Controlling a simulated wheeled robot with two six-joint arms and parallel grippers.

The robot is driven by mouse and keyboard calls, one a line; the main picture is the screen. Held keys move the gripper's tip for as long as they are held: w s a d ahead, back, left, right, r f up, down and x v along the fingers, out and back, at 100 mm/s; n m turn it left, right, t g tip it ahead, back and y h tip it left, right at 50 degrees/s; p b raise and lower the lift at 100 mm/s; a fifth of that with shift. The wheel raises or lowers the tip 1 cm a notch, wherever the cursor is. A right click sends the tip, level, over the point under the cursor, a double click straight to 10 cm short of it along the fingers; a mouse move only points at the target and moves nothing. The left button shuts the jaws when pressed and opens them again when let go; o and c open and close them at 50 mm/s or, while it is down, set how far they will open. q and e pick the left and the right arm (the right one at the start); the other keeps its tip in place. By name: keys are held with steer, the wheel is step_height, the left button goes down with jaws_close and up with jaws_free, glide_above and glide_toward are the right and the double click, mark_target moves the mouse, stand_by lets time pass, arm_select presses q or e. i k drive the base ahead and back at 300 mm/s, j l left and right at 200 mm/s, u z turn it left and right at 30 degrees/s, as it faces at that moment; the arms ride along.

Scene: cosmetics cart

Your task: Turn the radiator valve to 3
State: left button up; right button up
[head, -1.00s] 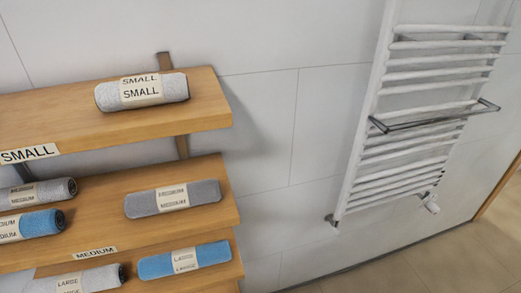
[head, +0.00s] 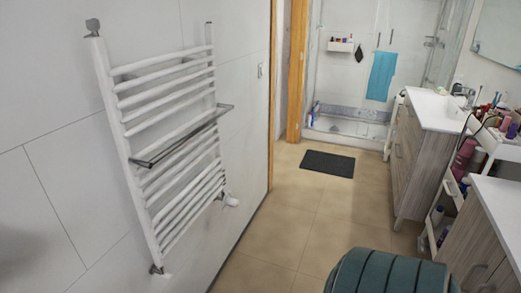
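The radiator valve (head: 231,201) is a small white knob at the lower right end of the radiator, close to the wall. Its markings are too small to read. The white ladder-style towel radiator (head: 106,88) hangs on the left wall, with a grey metal towel bar (head: 187,137) across its front. Neither of my grippers shows in the head view.
A green ribbed padded seat (head: 385,272) stands at the bottom right. Wooden cabinets (head: 408,165) and a cart (head: 446,205) with bottles line the right side. A dark mat (head: 327,163) lies before the shower. The tiled floor (head: 290,220) between is open.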

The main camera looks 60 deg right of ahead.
mark_target(232, 202)
steer(key=z, duration=1.6)
steer(key=i+l+u, duration=0.1)
steer(key=i+l, duration=0.15)
steer(key=i+l+u, duration=0.1)
steer(key=i+l, duration=0.15)
steer(key=i+l+u, duration=0.1)
steer(key=i+l, duration=0.15)
steer(key=l, duration=0.2)
steer(key=i+l+u, duration=0.1)
steer(key=i+l, duration=0.15)
steer(key=l, duration=0.15)
steer(key=i+l+u, duration=0.1)
steer(key=l, duration=0.25)
steer(key=i+l+u, duration=0.1)
steer(key=i+l, duration=0.2)
steer(key=l, duration=0.1)
